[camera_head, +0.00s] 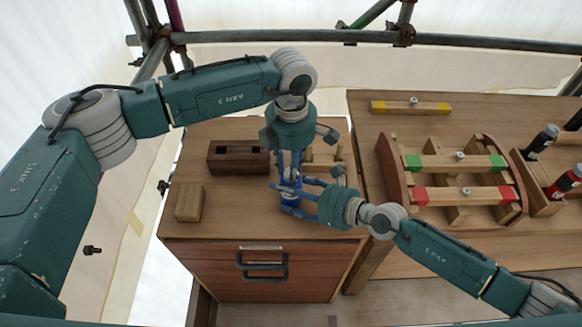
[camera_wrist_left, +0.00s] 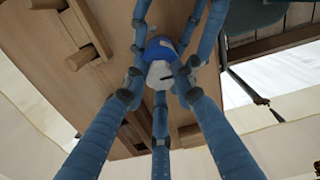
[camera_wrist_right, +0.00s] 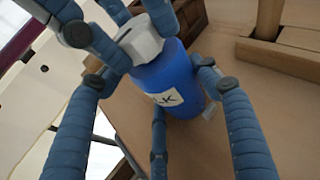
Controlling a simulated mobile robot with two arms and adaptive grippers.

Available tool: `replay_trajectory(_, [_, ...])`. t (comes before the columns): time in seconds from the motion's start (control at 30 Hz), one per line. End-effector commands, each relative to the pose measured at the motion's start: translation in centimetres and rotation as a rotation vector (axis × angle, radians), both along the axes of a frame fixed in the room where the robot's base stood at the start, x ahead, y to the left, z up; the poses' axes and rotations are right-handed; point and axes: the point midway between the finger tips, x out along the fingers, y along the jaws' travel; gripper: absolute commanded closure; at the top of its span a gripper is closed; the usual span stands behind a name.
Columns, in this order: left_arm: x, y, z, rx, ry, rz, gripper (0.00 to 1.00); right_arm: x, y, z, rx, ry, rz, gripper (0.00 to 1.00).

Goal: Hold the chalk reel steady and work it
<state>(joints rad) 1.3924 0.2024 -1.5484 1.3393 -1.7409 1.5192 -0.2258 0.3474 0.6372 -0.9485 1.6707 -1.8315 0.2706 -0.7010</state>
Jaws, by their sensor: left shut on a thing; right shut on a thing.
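In the left wrist view the white top (camera_wrist_left: 160,73) sits between those fingers, with the blue body (camera_wrist_left: 158,46) beyond. My right gripper (camera_head: 300,198) reaches in from the right, shut around the blue body. In the right wrist view the body (camera_wrist_right: 172,80) carries a white label partly reading "LK". Fingers hide much of the reel in the head view.
A dark wooden block with a slot (camera_head: 238,158) and a light wood block (camera_head: 188,203) stand left of the reel. A rack with green and red bars (camera_head: 455,180) is on the right-hand bench. Scaffold tubes (camera_head: 270,36) cross behind.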

Motion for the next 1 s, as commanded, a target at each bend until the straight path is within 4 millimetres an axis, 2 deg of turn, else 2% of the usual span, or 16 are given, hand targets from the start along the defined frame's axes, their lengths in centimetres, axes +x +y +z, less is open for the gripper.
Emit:
replay_trajectory(0.37, [0.09, -0.23, 0.14, -0.006, -0.004, -0.004, 1.00, -0.24, 0.22, -0.05, 0.000, 0.002, 0.006, 0.68])
replay_trajectory(0.4, [0.09, -0.23, 0.15, -0.006, -0.004, -0.004, 0.68, -0.24, 0.22, -0.05, 0.000, 0.002, 0.006, 0.68])
replay_trajectory(0.43, [0.09, -0.24, 0.15, -0.006, -0.004, -0.004, 0.65, -0.23, 0.23, -0.05, 0.000, 0.002, 0.006, 0.68])
replay_trajectory(0.77, [0.03, -0.09, 0.04, -0.003, -0.002, 0.012, 0.65, -0.09, 0.06, -0.04, 0.000, 0.001, 0.002, 0.68])
replay_trajectory(0.87, [0.03, -0.08, 0.03, -0.002, -0.001, 0.068, 0.65, -0.06, 0.04, -0.03, -0.001, 0.001, 0.001, 0.68])
replay_trajectory(1.0, [0.02, -0.06, -0.02, -0.003, 0.000, 0.230, 0.65, -0.03, 0.01, -0.03, -0.001, 0.001, 0.001, 0.68])
